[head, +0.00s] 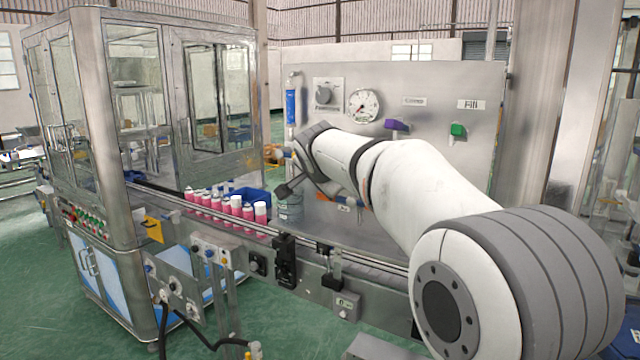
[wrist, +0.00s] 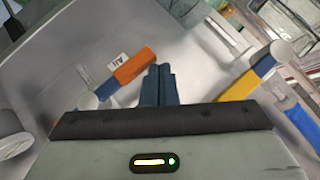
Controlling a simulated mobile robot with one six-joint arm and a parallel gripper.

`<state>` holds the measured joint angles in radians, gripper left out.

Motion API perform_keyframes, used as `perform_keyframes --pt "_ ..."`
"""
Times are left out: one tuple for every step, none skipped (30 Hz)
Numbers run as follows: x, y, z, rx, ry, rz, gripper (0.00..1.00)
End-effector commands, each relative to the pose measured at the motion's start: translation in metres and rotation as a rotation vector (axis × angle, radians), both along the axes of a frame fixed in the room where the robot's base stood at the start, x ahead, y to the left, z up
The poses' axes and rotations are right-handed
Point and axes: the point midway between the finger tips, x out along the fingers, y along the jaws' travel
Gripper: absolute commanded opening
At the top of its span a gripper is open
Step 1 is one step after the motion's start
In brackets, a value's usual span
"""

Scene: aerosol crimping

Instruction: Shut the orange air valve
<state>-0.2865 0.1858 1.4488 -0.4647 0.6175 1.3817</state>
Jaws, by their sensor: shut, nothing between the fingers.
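The orange valve handle (wrist: 134,67) shows in the wrist view, left of centre, beside a small white "Air" label (wrist: 114,62). It slants up to the right in the picture, with its lower end darker near a pale round fitting. My gripper (wrist: 160,68) is shut and empty. Its dark fingertips are just right of the handle's upper end; I cannot tell whether they touch. In the head view, my arm reaches to the grey panel (head: 440,90) and hides much of the valve area.
A yellow handle (wrist: 245,86) and a blue part (wrist: 302,124) lie right of my fingers in the wrist view. A purple handle (head: 397,126) and a green knob (head: 457,130) are on the panel.

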Motion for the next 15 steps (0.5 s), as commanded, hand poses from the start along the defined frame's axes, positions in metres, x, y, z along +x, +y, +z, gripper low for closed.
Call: perform_keyframes --pt "0.001 -0.002 -0.001 0.000 0.001 -0.004 0.00" --pt "0.001 -0.003 -0.001 0.000 0.001 -0.005 0.00" --pt "0.001 -0.004 -0.001 0.001 0.001 -0.006 0.00" --pt "0.001 -0.005 -0.001 0.000 0.001 -0.007 0.00" --pt "0.001 -0.005 -0.001 0.000 0.002 -0.009 0.00" --pt "0.001 -0.006 -0.001 0.001 0.001 -0.010 0.00" --pt "0.001 -0.007 -0.001 0.000 0.002 -0.010 0.00" --pt "0.001 -0.007 -0.001 0.000 0.001 -0.011 0.00" --pt "0.001 -0.007 0.000 0.001 0.001 -0.012 0.00" --pt "0.001 -0.008 0.001 0.001 0.001 -0.012 0.00" --pt "0.002 -0.008 0.003 0.000 0.000 -0.012 0.00" --pt "0.002 -0.008 0.007 0.001 0.000 -0.013 0.00" --pt "0.002 -0.008 0.011 0.001 0.000 -0.013 0.00" --pt "0.002 -0.008 0.015 0.001 0.000 -0.013 0.00" --pt "0.002 -0.008 0.023 0.001 0.000 -0.013 0.00"
